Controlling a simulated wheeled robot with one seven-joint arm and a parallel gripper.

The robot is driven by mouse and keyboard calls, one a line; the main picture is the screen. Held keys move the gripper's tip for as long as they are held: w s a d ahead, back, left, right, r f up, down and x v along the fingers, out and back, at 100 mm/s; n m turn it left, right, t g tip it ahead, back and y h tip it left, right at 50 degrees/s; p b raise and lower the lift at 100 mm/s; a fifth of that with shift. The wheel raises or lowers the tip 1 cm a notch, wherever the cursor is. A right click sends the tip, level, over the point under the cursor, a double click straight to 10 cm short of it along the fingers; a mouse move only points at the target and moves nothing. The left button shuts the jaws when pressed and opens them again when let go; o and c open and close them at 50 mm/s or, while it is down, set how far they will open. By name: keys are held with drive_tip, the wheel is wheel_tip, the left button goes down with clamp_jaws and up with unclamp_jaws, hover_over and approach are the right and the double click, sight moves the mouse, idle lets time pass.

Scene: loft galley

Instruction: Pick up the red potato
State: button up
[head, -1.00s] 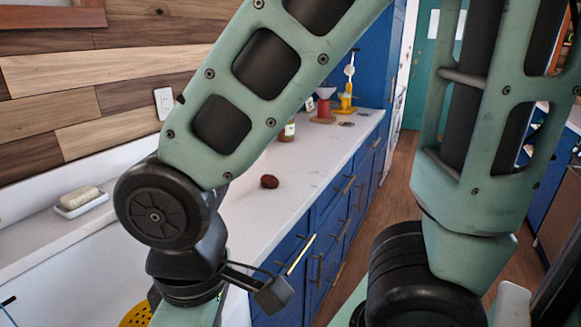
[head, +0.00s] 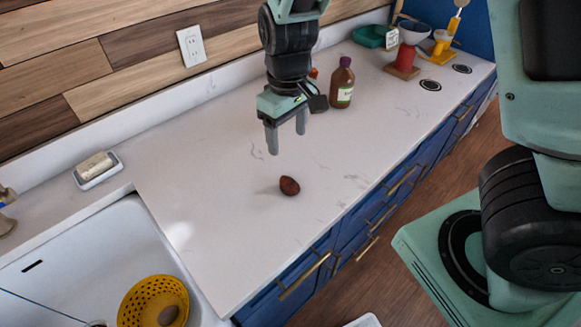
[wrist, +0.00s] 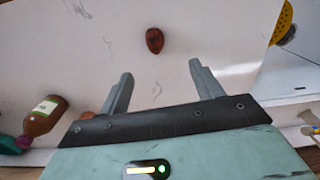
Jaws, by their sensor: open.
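The red potato (head: 289,186) is a small dark red lump lying on the white countertop (head: 225,150), between the sink and the bottle. It also shows in the wrist view (wrist: 154,40), beyond the fingertips and roughly centred between them. My gripper (head: 287,139) is open and empty, pointing down above the counter. In the head view it appears above and behind the potato, apart from it. The two spread fingers also show in the wrist view (wrist: 160,72). Nothing hides the potato.
A brown bottle (head: 342,83) stands close to the right of my gripper, with a small reddish item partly hidden behind my wrist. A sink with a yellow colander (head: 130,306) is at lower left. A soap dish (head: 98,178) sits by the wall. Counter around the potato is clear.

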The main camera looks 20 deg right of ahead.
approach(289, 180)
wheel_tip(289, 180, down, 5)
drive_tip(key=shift+s+a+f+p, duration=0.1)
drive_tip(key=shift+s+a+p, duration=0.05)
drive_tip(key=shift+p, duration=0.2)
drive_tip(key=shift+f+p, duration=0.55)
drive_tip(key=shift+f, duration=2.1)
drive_tip(key=c, duration=1.1)
